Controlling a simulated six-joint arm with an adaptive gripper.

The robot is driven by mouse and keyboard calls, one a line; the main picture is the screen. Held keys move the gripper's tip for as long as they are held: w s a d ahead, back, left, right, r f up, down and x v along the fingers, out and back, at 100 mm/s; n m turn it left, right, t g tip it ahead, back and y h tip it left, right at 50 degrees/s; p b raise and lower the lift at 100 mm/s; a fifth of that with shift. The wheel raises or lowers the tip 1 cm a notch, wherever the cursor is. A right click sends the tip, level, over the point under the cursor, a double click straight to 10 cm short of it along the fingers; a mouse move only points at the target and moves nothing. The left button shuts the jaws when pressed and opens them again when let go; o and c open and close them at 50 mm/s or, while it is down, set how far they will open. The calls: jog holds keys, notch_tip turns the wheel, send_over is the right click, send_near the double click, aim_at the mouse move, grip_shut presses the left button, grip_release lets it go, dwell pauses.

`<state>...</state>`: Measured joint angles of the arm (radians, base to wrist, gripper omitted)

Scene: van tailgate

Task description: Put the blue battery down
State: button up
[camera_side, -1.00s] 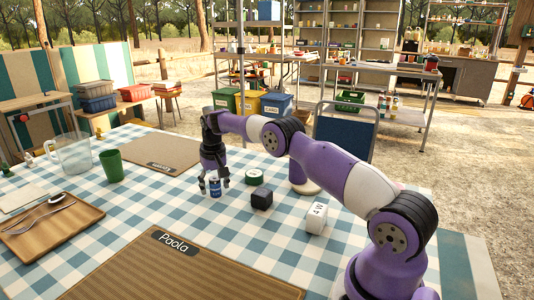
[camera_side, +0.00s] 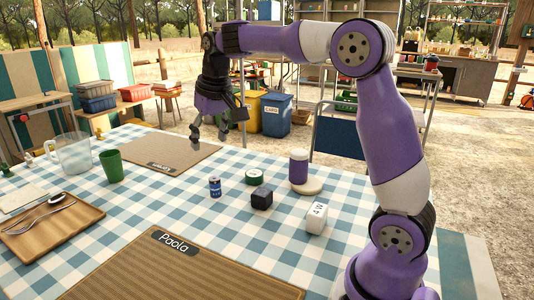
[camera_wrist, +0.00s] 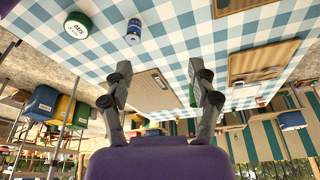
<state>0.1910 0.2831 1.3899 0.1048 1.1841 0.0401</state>
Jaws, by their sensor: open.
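The blue battery (camera_side: 215,187) stands upright on the checkered tablecloth, left of a black cube. It also shows near the top of the wrist view (camera_wrist: 133,32), apart from the fingers. My gripper (camera_side: 208,136) is open and empty. It hangs raised above the far side of the table, near the far placemat and well clear of the battery. In the wrist view both fingers (camera_wrist: 165,82) are spread with nothing between them.
A green-topped tin (camera_side: 254,177), a black cube (camera_side: 261,198), a white block marked 4W (camera_side: 316,218) and a purple cylinder on a round base (camera_side: 299,168) stand near the battery. A green cup (camera_side: 112,166), glass jug (camera_side: 72,153) and wooden tray (camera_side: 50,225) are at left.

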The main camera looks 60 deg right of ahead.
jog(key=s+a+f+n+t, duration=0.1)
jog(key=s+a, duration=0.2)
jog(key=s, duration=0.3)
jog(key=s+a+f+n, duration=0.1)
jog(key=s+a, duration=0.1)
jog(key=s, duration=0.4)
jog(key=s+a+f+n+t+y, duration=0.1)
jog(key=s+a, duration=0.2)
jog(key=s, duration=0.3)
jog(key=shift+a+f+n+t, duration=0.15)
jog(key=shift+a+n+t, duration=0.15)
jog(key=shift+a+n, duration=0.1)
